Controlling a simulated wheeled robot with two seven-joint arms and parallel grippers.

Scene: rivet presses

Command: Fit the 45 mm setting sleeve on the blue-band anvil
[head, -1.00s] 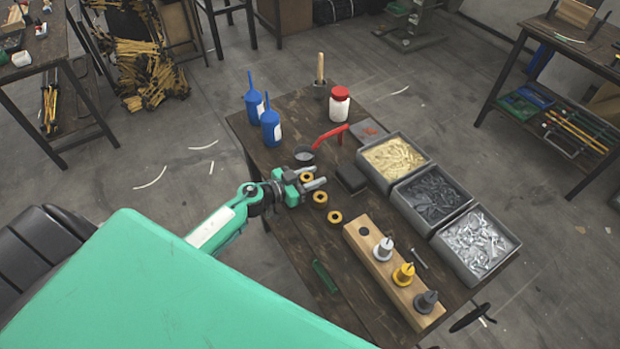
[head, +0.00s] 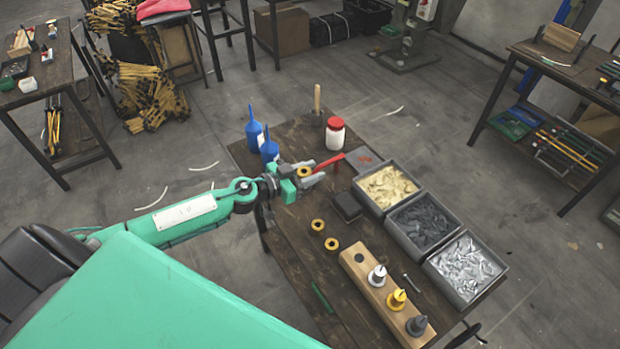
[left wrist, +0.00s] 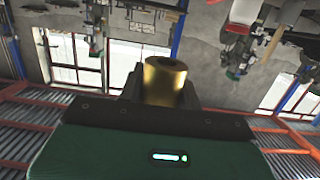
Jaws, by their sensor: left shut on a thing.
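My left gripper (head: 306,178) is shut on a brass-coloured sleeve (head: 304,171), held over the far left part of the table. In the left wrist view the held sleeve (left wrist: 165,82) stands up between the jaws, its round bore showing. Two similar sleeves (head: 318,225) (head: 332,244) lie on the table nearer me. A wooden block (head: 370,283) bears a silver anvil (head: 377,277), a yellow anvil (head: 396,299) and a dark grey anvil (head: 417,325), plus an empty hole. I cannot make out a blue band or any sleeve's size. My right gripper is not in view.
Bins of tan (head: 388,188), dark (head: 425,224) and silver (head: 464,267) parts line the table's right side. A green strip (head: 322,298) lies left of the block.

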